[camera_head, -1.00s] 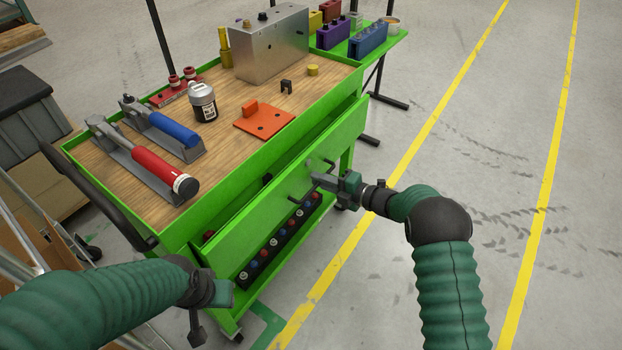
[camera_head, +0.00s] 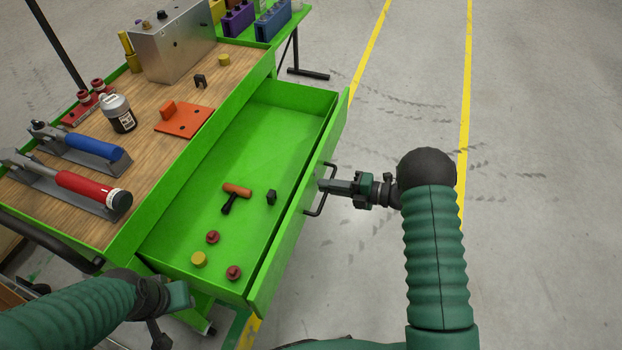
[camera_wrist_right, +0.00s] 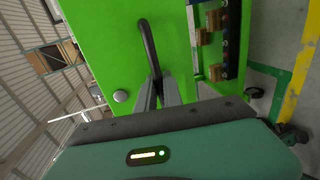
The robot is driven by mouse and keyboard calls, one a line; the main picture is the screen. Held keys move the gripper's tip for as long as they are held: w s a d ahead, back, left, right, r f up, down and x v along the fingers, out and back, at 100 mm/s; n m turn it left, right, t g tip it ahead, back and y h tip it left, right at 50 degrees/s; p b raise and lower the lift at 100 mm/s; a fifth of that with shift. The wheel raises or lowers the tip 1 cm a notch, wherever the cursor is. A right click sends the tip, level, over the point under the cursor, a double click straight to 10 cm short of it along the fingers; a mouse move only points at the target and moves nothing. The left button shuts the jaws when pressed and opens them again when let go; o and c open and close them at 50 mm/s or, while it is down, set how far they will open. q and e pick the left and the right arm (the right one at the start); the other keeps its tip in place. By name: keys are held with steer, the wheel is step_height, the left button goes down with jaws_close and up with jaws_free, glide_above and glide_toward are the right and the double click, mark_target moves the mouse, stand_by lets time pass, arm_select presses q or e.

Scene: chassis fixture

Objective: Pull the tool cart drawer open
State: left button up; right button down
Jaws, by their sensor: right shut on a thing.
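The green tool cart drawer (camera_head: 213,180) stands well out from the cart in the head view. Inside lie an orange-and-black T-shaped tool (camera_head: 236,192), a small black block, two red knobs and a yellow cylinder. The black drawer handle (camera_head: 327,172) is on its front panel. My right gripper (camera_head: 322,186) is shut on the handle; the wrist view shows its fingers (camera_wrist_right: 160,92) at the black handle bar (camera_wrist_right: 148,45). My left gripper (camera_head: 178,308) is at the lower left, apart from the drawer; its jaw opening is not clear.
The wooden cart top (camera_head: 145,140) holds a metal box (camera_head: 172,42), a red-handled tool (camera_head: 92,190), a blue-handled tool (camera_head: 90,148), a bottle (camera_head: 118,113) and an orange plate (camera_head: 184,119). Clear grey floor with yellow lines lies to the right.

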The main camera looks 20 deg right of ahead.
steer(key=shift+s+d+f, duration=0.25)
steer(key=shift+s+d, duration=0.3)
steer(key=shift+d, duration=0.05)
steer(key=c, duration=1.5)
jaws_free()
steer(key=shift+w, duration=0.1)
steer(key=shift+d+r, duration=0.1)
steer(key=shift+r, duration=0.05)
steer(key=p+v, duration=0.3)
steer(key=v, duration=1.3)
steer(key=shift+s+d, duration=0.25)
steer(key=shift+d, duration=0.1)
